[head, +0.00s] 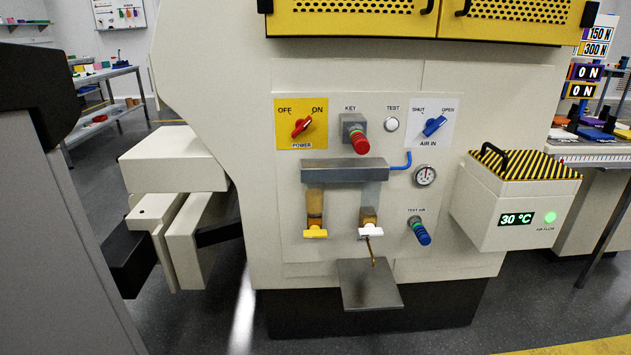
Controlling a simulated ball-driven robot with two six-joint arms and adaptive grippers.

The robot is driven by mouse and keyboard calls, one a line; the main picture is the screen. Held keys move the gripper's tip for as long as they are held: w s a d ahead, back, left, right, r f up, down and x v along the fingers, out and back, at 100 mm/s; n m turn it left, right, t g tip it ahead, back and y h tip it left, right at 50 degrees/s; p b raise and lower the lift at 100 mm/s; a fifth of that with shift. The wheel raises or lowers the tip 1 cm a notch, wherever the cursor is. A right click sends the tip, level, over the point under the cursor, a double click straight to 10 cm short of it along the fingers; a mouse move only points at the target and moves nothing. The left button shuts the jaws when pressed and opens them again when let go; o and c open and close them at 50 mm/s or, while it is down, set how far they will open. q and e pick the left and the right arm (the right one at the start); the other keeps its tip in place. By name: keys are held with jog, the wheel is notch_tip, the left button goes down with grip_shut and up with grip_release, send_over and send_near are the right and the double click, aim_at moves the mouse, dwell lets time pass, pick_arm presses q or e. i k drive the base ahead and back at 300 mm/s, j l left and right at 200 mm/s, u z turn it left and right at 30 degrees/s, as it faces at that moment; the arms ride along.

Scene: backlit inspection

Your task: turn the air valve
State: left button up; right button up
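The air valve (434,126) is a blue lever knob on a white plate marked SHUT, OPEN and AIR IN, at the upper right of the machine's front panel in the head view. Its handle slants from lower left to upper right, with the upper end on the OPEN side. I cannot tell which end is the pointer. Nothing touches or covers it.
A red power knob (302,127), a red key knob (360,142) and a round gauge (425,175) share the panel. A blue test air knob (420,232) sits lower right. A striped-lid box (510,205) juts out at right. A metal plate (369,284) sticks out below.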

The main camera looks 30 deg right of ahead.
aim_at(432, 124)
jog(key=z, duration=1.15)
